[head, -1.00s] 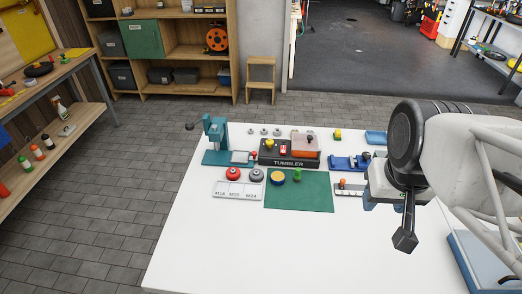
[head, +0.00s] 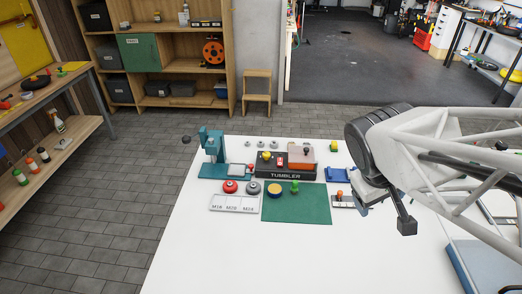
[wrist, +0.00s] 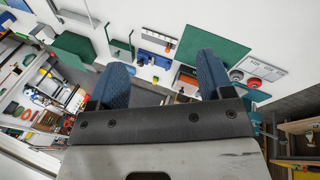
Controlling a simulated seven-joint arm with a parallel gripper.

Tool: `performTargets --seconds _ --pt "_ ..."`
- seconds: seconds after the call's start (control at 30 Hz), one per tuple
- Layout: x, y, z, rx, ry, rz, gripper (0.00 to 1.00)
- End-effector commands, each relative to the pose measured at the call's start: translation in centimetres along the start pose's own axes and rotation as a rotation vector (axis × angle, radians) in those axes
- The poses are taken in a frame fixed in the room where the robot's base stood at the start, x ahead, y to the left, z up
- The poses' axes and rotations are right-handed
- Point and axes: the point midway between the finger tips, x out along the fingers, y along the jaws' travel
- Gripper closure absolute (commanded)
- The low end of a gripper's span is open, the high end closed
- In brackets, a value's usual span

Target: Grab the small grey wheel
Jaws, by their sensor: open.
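A grey wheel (head: 253,188) sits beside a red wheel (head: 230,187) at the back edge of a white labelled tray (head: 234,205), left of the green mat (head: 312,208).
A black TUMBLER box (head: 287,173) stands behind the mat, and a teal press (head: 212,150) stands left of it. The front left of the white table (head: 250,260) is clear.

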Motion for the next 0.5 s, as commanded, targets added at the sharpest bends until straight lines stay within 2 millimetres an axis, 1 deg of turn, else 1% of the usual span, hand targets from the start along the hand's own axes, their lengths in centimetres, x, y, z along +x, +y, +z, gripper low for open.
performTargets --seconds 0.03,0.17,0.3,0.37,0.5 --pt "0.7 0.1 -1.0 -0.067 -0.011 0.037 0.26" --pt "2.4 0.6 -3.7 -0.25 -0.033 0.144 0.26" --pt "4.2 0.7 -6.8 -0.451 -0.052 0.258 0.26" --pt "5.0 0.5 -8.2 -0.54 -0.059 0.305 0.26" --pt "6.8 -0.3 -11.7 -0.744 -0.069 0.416 0.26"
